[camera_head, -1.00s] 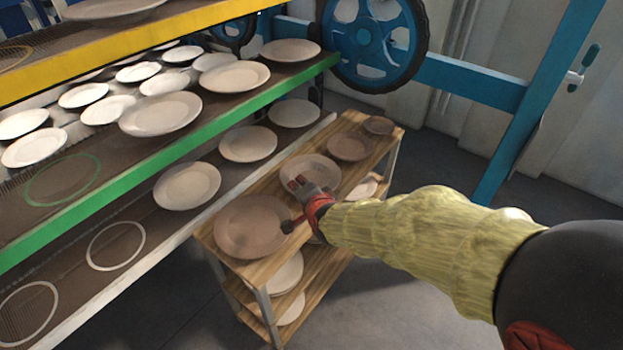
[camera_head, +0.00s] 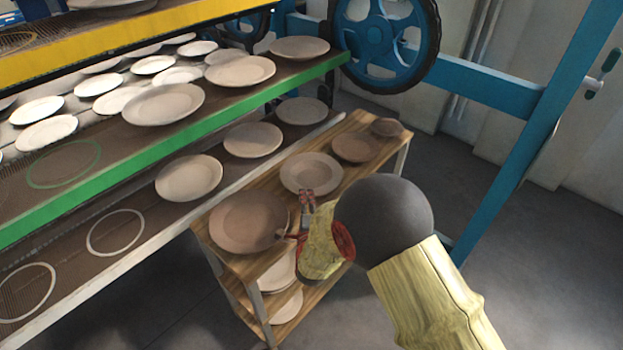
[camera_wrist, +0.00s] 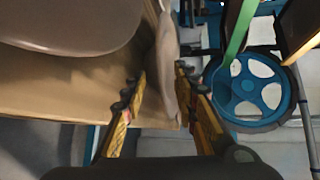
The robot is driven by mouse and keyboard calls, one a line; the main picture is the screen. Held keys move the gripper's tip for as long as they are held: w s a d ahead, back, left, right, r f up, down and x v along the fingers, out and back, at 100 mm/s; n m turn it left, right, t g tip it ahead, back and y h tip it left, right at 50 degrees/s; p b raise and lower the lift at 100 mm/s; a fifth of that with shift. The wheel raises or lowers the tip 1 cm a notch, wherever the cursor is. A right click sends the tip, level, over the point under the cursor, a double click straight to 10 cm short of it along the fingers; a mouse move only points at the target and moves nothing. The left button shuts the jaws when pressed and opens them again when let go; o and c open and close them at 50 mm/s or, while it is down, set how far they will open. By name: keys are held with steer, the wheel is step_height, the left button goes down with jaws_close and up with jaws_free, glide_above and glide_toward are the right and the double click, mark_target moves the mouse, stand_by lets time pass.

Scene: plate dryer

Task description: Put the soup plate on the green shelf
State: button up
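Several plates lie on the wooden trolley's top. A pale plate with a sunken centre (camera_head: 310,172), which looks like a soup plate, lies in the middle. A larger brown plate (camera_head: 245,222) lies to its left; it also fills the upper left of the wrist view (camera_wrist: 70,22). My gripper (camera_head: 298,214) is open, just in front of the pale plate and beside the brown one. In the wrist view a plate seen nearly edge-on (camera_wrist: 168,65) lies between and beyond the spread fingers (camera_wrist: 155,88); contact cannot be told. The green-edged shelf (camera_head: 110,185) carries plates and an empty green ring (camera_head: 63,163).
A brown plate (camera_head: 355,147) and a small bowl (camera_head: 387,127) lie at the trolley's far end. Plates lie on its lower shelves. A white-edged shelf (camera_head: 130,268) below the green one has empty white rings. A blue wheel (camera_head: 385,40) and frame stand behind.

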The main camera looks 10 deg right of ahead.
steer(key=x, duration=0.1)
steer(key=b+x, duration=0.1)
steer(key=x, duration=0.2)
steer(key=shift+w+a+f, duration=0.15)
steer(key=shift+a, duration=0.1)
steer(key=shift+c, duration=1)
jaws_close()
